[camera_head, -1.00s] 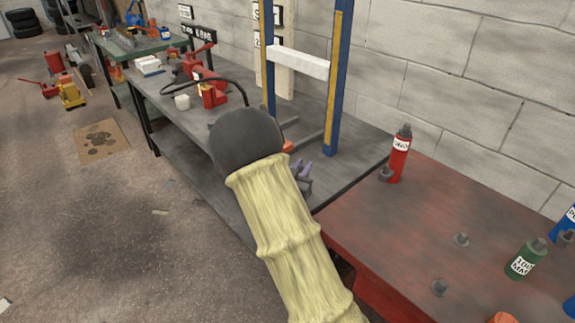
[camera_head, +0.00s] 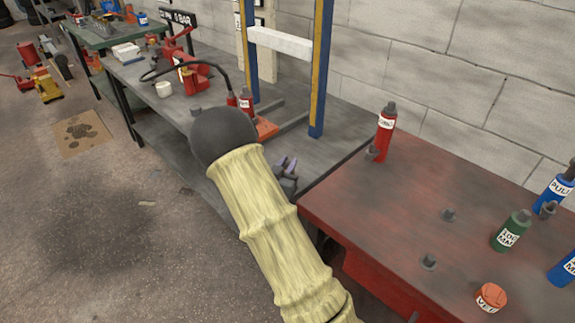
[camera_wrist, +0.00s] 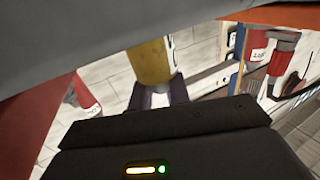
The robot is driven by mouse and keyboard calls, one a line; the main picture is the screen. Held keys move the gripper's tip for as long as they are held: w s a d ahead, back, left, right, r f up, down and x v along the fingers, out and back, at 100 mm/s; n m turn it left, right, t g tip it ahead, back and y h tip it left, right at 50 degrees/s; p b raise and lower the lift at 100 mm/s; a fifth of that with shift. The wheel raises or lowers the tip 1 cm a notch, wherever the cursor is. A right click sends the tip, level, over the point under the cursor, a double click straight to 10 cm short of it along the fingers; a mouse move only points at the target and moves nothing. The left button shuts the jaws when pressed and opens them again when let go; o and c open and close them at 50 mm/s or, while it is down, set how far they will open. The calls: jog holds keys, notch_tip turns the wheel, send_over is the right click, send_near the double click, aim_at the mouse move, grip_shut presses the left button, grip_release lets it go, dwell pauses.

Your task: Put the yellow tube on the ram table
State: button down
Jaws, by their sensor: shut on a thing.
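The yellow tube (camera_wrist: 152,62) shows in the wrist view as a short yellow cylinder between two purple-grey fingers. My gripper (camera_wrist: 158,92) is shut on it. In the head view my gripper (camera_head: 287,168) shows only partly, as small purplish tips beside my sleeved arm over the grey bench; the tube cannot be made out there. The ram table appears to be the red-topped table (camera_head: 365,205) at the right, carrying several labelled cylinders. My gripper is left of this table's near left corner in the picture.
On the red table stand a red cylinder (camera_head: 384,135), a green one (camera_head: 511,230), a blue one (camera_head: 553,193) and an orange cap-like piece (camera_head: 490,297). A blue-and-yellow frame (camera_head: 320,75) and a red pump (camera_head: 185,70) stand on the grey bench (camera_head: 340,135).

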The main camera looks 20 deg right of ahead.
jog(key=shift+f, duration=0.2)
jog(key=c, duration=1.3)
grip_release()
jog(key=shift+r, duration=0.1)
jog(key=shift+r, duration=0.15)
jog(key=v, duration=1.2)
